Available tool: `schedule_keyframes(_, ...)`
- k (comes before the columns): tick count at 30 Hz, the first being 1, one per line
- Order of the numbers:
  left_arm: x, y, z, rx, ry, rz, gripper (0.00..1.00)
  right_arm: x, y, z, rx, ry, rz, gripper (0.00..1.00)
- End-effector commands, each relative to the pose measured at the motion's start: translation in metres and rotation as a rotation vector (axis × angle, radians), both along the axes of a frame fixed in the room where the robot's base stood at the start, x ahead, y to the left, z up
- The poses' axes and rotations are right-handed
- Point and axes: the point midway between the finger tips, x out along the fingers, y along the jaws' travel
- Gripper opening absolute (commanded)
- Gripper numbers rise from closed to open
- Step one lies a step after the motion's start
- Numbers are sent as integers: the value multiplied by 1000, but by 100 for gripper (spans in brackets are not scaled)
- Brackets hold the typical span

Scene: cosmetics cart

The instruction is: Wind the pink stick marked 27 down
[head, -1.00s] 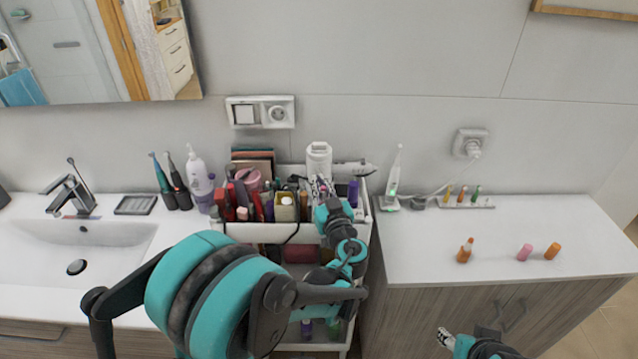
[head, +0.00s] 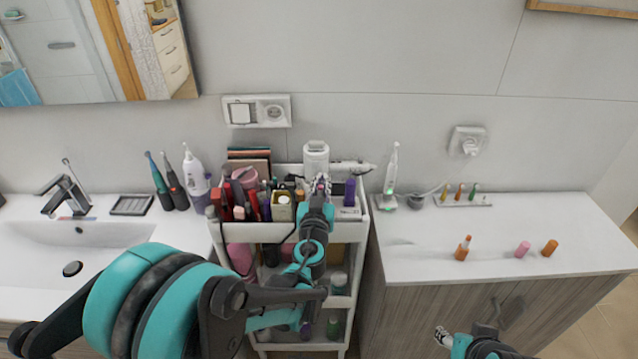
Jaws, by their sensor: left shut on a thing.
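My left gripper (head: 322,184) is over the top tray of the cosmetics cart (head: 275,231), near its right end. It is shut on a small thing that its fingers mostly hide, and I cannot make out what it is. A short pink piece (head: 522,249) stands on the right counter. No mark 27 is readable on anything, so I cannot tell which thing is the pink stick. My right gripper (head: 443,338) is low at the bottom edge, before the cabinet, away from the cart. Its fingers are too small to read.
An orange stick (head: 463,248) and an orange piece (head: 550,248) stand on the right counter (head: 430,262). A small holder (head: 463,203) with several sticks is at the back. Bottles and a purple tube (head: 350,191) crowd the cart's top tray around my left gripper.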

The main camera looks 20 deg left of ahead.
Motion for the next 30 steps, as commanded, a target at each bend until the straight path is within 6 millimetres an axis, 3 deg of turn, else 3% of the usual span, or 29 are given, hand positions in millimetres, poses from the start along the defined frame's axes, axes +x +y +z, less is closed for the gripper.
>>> schedule_keyframes(10,0,-5,0,0,0,-139,0,0,0,-2,0,0,0,46)
schedule_keyframes(25,1,-6,0,0,0,-161,0,0,0,-2,0,0,0,46)
schedule_keyframes(26,1,-6,0,0,0,-161,18,0,0,-2,0,0,0,46)
schedule_keyframes(30,1,-6,0,0,0,-160,19,0,0,-2,0,0,0,46)
